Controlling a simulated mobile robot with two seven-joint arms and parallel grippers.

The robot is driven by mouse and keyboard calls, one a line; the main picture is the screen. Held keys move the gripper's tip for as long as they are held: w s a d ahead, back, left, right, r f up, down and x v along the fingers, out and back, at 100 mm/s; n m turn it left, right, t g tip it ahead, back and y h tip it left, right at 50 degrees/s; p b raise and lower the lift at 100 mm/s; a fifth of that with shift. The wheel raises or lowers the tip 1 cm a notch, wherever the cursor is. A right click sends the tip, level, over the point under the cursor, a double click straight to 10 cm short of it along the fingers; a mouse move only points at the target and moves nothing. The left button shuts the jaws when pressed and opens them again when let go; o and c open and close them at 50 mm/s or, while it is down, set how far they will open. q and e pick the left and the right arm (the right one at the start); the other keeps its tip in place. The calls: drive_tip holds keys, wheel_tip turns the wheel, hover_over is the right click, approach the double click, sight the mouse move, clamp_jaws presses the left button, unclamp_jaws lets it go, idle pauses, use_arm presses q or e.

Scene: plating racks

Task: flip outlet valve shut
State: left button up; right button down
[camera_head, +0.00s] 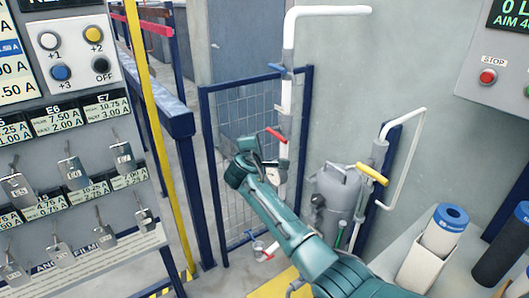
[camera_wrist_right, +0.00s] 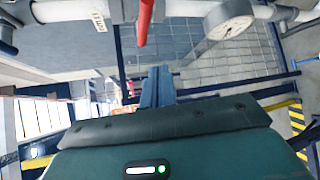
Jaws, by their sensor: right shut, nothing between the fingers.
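A red valve lever (camera_head: 275,134) sits on the white vertical pipe (camera_head: 285,108) in front of the mesh gate. It also shows as a red bar (camera_wrist_right: 144,20) at the top of the right wrist view, beside a round gauge (camera_wrist_right: 228,20). A small pipe label (camera_wrist_right: 98,15) there is too blurred to read. My right gripper (camera_wrist_right: 156,85) is shut and empty, its fingers pointing toward the red lever, with a visible gap between them. In the head view my right arm reaches up to just below the lever and covers part of the pipe. My left gripper is out of view.
A blue handle (camera_head: 279,69) sits higher on the same pipe. A yellow handle (camera_head: 372,173) is on another pipe to the right, near a grey tank (camera_head: 336,200). A switch panel (camera_head: 75,150) stands left.

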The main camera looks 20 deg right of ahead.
drive_tip(key=shift+s+a+r, duration=0.35)
drive_tip(key=shift+a+r, duration=0.45)
drive_tip(key=shift+r, duration=0.05)
drive_tip(key=shift+s+a+r, duration=0.3)
drive_tip(key=shift+a+r, duration=0.45)
drive_tip(key=shift+r, duration=0.1)
